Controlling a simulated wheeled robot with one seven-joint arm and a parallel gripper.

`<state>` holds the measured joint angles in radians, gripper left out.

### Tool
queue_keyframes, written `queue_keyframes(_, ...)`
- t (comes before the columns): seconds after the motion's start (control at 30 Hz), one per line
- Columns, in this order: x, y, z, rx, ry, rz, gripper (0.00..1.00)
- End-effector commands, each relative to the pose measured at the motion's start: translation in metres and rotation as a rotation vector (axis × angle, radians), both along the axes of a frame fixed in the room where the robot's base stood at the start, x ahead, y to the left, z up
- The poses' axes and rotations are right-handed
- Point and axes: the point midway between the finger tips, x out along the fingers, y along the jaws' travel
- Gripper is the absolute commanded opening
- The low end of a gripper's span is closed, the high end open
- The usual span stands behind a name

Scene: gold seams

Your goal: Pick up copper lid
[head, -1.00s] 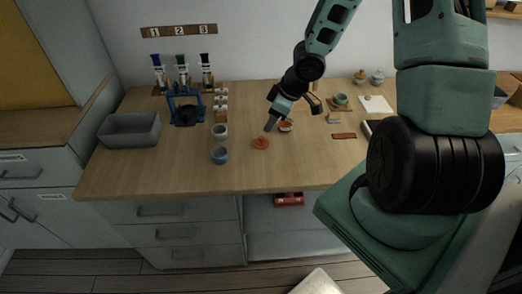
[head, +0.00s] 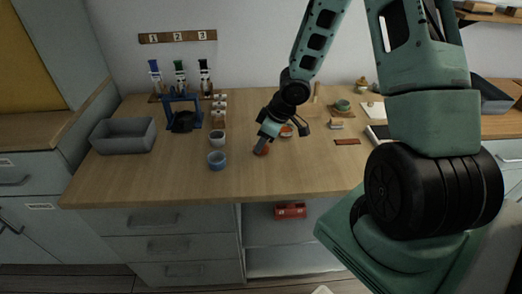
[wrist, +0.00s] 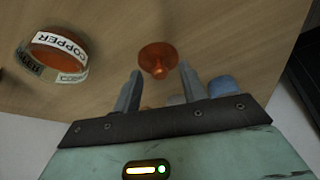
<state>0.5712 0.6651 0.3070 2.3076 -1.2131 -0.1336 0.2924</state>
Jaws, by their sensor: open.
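The copper lid (wrist: 158,58) is a small orange-brown disc with a knob, lying on the wooden counter. In the wrist view it shows just beyond and between the fingers of my gripper (wrist: 160,92), which is open and empty. In the head view the lid (head: 261,150) is partly hidden by my gripper (head: 261,143), which points down over it. A copper-coloured round container labelled COPPER (wrist: 60,52) stands to the lid's left in the wrist view; in the head view it is partly hidden behind my gripper.
A grey bin (head: 124,136) is at the counter's left. The front of the counter is clear.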

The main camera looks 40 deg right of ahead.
Motion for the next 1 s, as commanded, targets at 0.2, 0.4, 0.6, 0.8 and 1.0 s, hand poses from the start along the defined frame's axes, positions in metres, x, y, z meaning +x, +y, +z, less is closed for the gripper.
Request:
queue_keyframes(0.2,0.0,0.0,0.0,0.0,0.0,0.0,0.0)
queue_keyframes(0.4,0.0,0.0,0.0,0.0,0.0,0.001,0.0)
queue_keyframes(0.6,0.0,0.0,0.004,0.0,0.0,0.001,0.0)
queue_keyframes(0.8,0.0,-0.001,0.03,-0.001,-0.001,0.0,0.0)
queue_keyframes(1.0,0.0,-0.001,0.066,0.001,0.0,-0.002,0.0)
